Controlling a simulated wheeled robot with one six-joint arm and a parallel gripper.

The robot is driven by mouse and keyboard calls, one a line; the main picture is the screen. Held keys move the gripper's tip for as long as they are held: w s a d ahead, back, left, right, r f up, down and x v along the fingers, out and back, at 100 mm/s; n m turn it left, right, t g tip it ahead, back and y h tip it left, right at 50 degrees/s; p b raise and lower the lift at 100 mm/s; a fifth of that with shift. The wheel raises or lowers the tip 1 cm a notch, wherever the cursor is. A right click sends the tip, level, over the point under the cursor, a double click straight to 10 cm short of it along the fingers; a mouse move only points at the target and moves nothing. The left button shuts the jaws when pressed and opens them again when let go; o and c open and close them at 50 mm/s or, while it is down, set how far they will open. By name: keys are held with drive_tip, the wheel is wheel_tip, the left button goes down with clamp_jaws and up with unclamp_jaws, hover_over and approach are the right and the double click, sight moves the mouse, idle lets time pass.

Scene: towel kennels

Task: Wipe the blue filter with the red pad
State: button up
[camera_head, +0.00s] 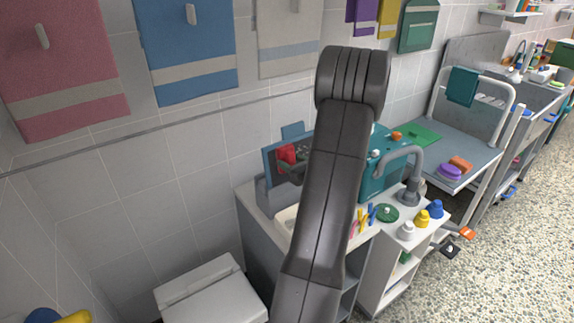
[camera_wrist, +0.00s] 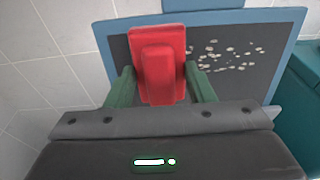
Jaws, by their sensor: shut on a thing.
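The blue filter (camera_wrist: 290,59) is a blue-framed panel with a dark face, standing upright ahead of my gripper in the wrist view. Pale specks are scattered over the middle and right of its dark face. In the head view the filter (camera_head: 267,170) stands on the counter near the wall, partly hidden by my arm. My gripper (camera_wrist: 161,88), with green fingers, is shut on the red pad (camera_wrist: 160,50). The pad is in front of the left part of the panel; whether it touches is unclear. The red pad also shows in the head view (camera_head: 286,153).
A teal box (camera_head: 376,180) stands right of the filter, beside a grey tap (camera_head: 405,155). Small coloured pegs and bottles (camera_head: 421,218) stand at the counter's front right. A white lidded bin (camera_head: 208,293) is at the lower left. Towels (camera_head: 187,45) hang on the wall above.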

drive_tip(key=w+d, duration=0.8)
drive_tip(key=d, duration=0.3)
idle(1.3)
drive_tip(key=shift+s+a+b, duration=1.25)
drive_tip(key=shift+s+a, duration=0.4)
drive_tip(key=shift+a, duration=0.6)
drive_tip(key=shift+s+a+b, duration=1.3)
drive_tip(key=shift+s+a, duration=0.35)
drive_tip(key=shift+a, duration=0.65)
drive_tip(key=shift+s+a+b, duration=1.25)
drive_tip(key=shift+s+a, duration=0.4)
drive_tip(key=shift+a, duration=0.6)
drive_tip(key=v, duration=0.6)
drive_tip(key=shift+d+r, duration=0.1)
drive_tip(key=shift+d, duration=0.05)
drive_tip(key=shift+p+v, duration=0.3)
drive_tip(key=shift+v, duration=1.1)
